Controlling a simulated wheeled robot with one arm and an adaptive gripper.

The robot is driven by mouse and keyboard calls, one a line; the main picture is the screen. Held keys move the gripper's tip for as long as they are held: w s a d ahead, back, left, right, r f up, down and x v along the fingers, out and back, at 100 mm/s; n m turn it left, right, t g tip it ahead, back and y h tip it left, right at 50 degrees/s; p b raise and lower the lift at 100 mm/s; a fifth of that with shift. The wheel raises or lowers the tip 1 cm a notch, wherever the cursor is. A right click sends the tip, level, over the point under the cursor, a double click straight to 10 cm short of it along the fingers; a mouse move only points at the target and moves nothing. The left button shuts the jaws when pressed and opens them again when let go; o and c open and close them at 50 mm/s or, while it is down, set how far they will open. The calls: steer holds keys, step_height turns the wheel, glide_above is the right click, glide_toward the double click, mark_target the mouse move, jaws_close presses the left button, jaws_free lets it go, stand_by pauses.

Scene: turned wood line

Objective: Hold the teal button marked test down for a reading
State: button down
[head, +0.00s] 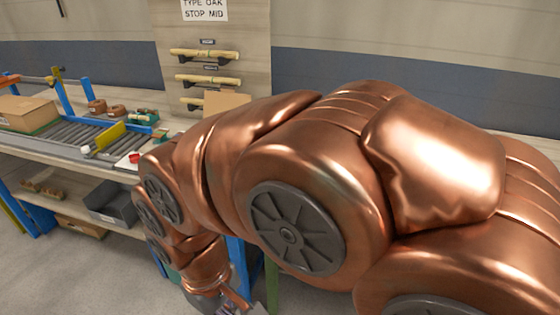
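I cannot make out a teal button marked test in the head view. A white box with a red button (134,157) stands at the right front of the bench, partly hidden behind my arm. Small teal-green parts (148,116) show at the back of the bench, too small to identify. My copper arm crosses the middle and right of the view and bends down in front of the bench. My gripper (237,300) is low at the bottom edge, mostly cut off, and its fingers cannot be read.
The bench holds a roller conveyor (75,137), a cardboard box (27,112) and a yellow bar (103,138). A grey bin (112,203) sits on the shelf below. A wooden panel (255,50) with turned spindles stands behind. Floor at lower left is clear.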

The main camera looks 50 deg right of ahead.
steer(key=w+d+r+h+p, duration=0.1)
steer(key=w+d+r+h, duration=0.1)
steer(key=w+d, duration=0.6)
steer(key=w+d+r+n+h+p, duration=0.15)
steer(key=w+d, duration=0.35)
steer(key=d, duration=0.8)
steer(key=w+d+r+h+p, duration=0.25)
steer(key=w+d, duration=0.35)
steer(key=d, duration=0.4)
steer(key=w+d+f+n+h, duration=0.1)
steer(key=w+d+n, duration=0.1)
steer(key=d, duration=0.6)
steer(key=w+d+f+n+h+p, duration=0.1)
steer(key=w+d+f+n, duration=0.1)
steer(key=d, duration=0.7)
steer(key=w+d+f+n+t+h+p, duration=0.1)
steer(key=w+d+f+n, duration=0.1)
steer(key=d, duration=0.6)
steer(key=shift+w+d+f+n, duration=0.2)
steer(key=shift+w+f+n, duration=0.05)
steer(key=shift+w+n, duration=0.1)
steer(key=shift+f+b, duration=2.5)
steer(key=shift+f, duration=1.85)
steer(key=shift+f, duration=0.1)
steer(key=shift+f+b, duration=0.35)
